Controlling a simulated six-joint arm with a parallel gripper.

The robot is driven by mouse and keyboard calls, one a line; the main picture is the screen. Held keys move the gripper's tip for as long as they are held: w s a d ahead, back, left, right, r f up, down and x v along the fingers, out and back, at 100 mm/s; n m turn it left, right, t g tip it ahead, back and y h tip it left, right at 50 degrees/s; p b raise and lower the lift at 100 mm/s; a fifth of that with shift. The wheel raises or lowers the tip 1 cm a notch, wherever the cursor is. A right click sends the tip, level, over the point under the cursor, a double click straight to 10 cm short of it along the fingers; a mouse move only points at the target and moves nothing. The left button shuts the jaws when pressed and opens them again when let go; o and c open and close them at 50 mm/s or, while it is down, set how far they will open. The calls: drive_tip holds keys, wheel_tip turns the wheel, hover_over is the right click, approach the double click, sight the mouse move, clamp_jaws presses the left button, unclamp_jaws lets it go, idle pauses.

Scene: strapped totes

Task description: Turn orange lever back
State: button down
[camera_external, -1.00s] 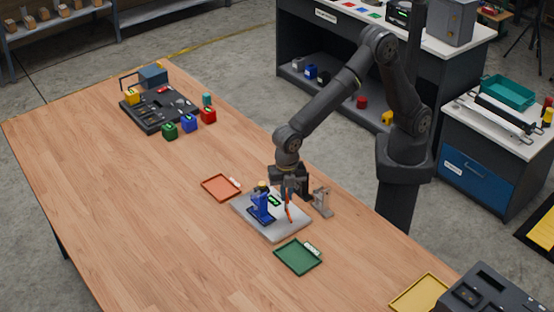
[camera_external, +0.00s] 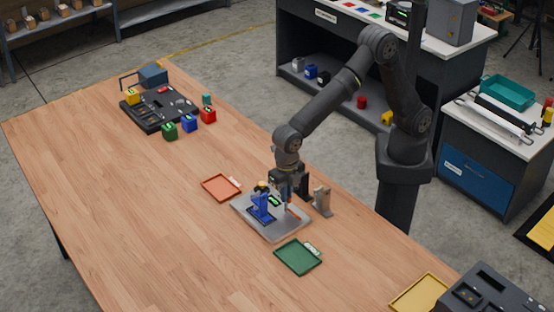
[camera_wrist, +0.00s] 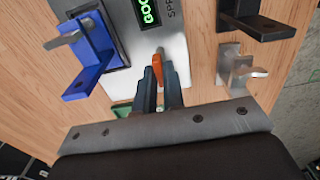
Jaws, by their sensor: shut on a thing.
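The orange lever (camera_external: 295,212) is on the right part of a light grey plate (camera_external: 272,233) and is tilted low in the outside view. In the wrist view the orange lever (camera_wrist: 158,63) shows between the fingertips. My gripper (camera_external: 288,203) is shut on the lever; in the wrist view its two dark fingers (camera_wrist: 159,76) lie on either side of it. The lever's pivot and lower end are hidden by the fingers. A blue bracket-like fixture (camera_external: 261,207) stands on the plate to the left; it also shows in the wrist view (camera_wrist: 98,48).
A grey metal bracket (camera_external: 322,201) stands right of the plate. An orange tray (camera_external: 221,188) and a green tray (camera_external: 298,257) lie nearby. A black organiser (camera_external: 158,112) is far left. The table's front left is clear.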

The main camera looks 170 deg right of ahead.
drive_tip(key=c, duration=1.5)
unclamp_jaws()
drive_tip(key=shift+r, duration=0.15)
wheel_tip(320, 180, up, 17)
drive_tip(key=shift+r, duration=0.15)
wheel_tip(320, 180, down, 18)
drive_tip(key=shift+r, duration=0.2)
